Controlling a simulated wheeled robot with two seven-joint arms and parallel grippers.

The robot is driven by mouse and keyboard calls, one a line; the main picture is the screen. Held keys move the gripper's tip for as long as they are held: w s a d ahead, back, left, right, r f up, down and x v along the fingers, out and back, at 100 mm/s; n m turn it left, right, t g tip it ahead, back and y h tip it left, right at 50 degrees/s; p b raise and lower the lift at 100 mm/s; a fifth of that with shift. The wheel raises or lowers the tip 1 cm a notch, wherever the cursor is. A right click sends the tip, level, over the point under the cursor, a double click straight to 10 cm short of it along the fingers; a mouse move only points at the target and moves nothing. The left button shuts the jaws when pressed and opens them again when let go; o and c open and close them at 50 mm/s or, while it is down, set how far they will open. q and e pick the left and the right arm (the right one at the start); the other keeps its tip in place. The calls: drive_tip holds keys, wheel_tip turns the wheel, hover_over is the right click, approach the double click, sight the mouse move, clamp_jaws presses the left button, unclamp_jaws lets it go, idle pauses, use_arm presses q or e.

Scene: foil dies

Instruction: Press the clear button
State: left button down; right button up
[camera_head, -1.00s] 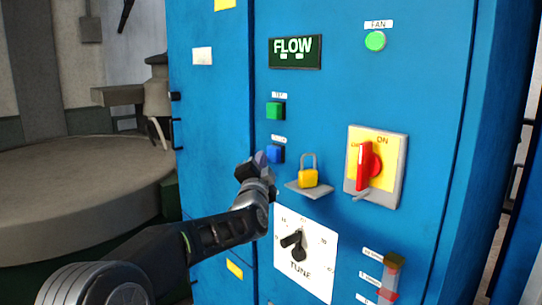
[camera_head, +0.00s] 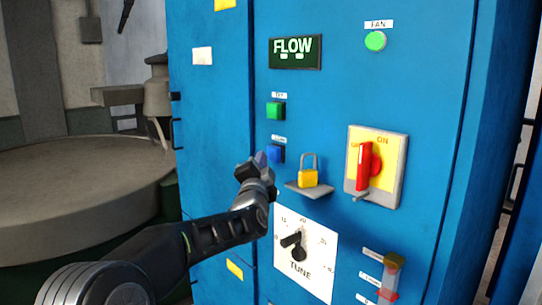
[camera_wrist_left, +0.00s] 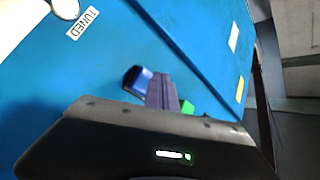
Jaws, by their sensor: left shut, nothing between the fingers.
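A blue square button (camera_head: 276,154) sits on the blue cabinet front, under a small white label too small to read. A green square button (camera_head: 275,111) is above it, also under a small label. My left gripper (camera_head: 261,158) is shut and empty, its tips just left of the blue button. In the left wrist view the closed fingers (camera_wrist_left: 163,92) appear beside the blue button (camera_wrist_left: 137,79), with the green button (camera_wrist_left: 187,107) partly hidden behind them. I cannot tell whether the tips touch the blue button. My right gripper is not in view.
A yellow padlock (camera_head: 308,178) on a small shelf and a red rotary switch (camera_head: 364,165) are right of the gripper. A TUNE dial (camera_head: 318,247) is below, and a red slider (camera_head: 388,275) is lower right. A FLOW display (camera_head: 295,52) is above.

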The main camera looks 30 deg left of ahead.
use_arm(q)
drive_tip(key=shift+w+d, duration=0.15)
drive_tip(key=shift+w, duration=0.25)
drive_tip(key=shift+w+d+p, duration=0.15)
drive_tip(key=shift+w+p, duration=0.35)
drive_tip(key=shift+p, duration=0.05)
idle(0.9)
drive_tip(key=shift+s, duration=0.1)
drive_tip(key=shift+s+a+b, duration=0.25)
drive_tip(key=shift+s+b, duration=0.15)
drive_tip(key=shift+s, duration=0.4)
drive_tip(key=s, duration=0.1)
drive_tip(key=s+a+b, duration=0.1)
drive_tip(key=s, duration=0.1)
drive_tip(key=s+b, duration=0.1)
drive_tip(key=shift+s+a, duration=0.25)
drive_tip(key=shift+s, duration=0.15)
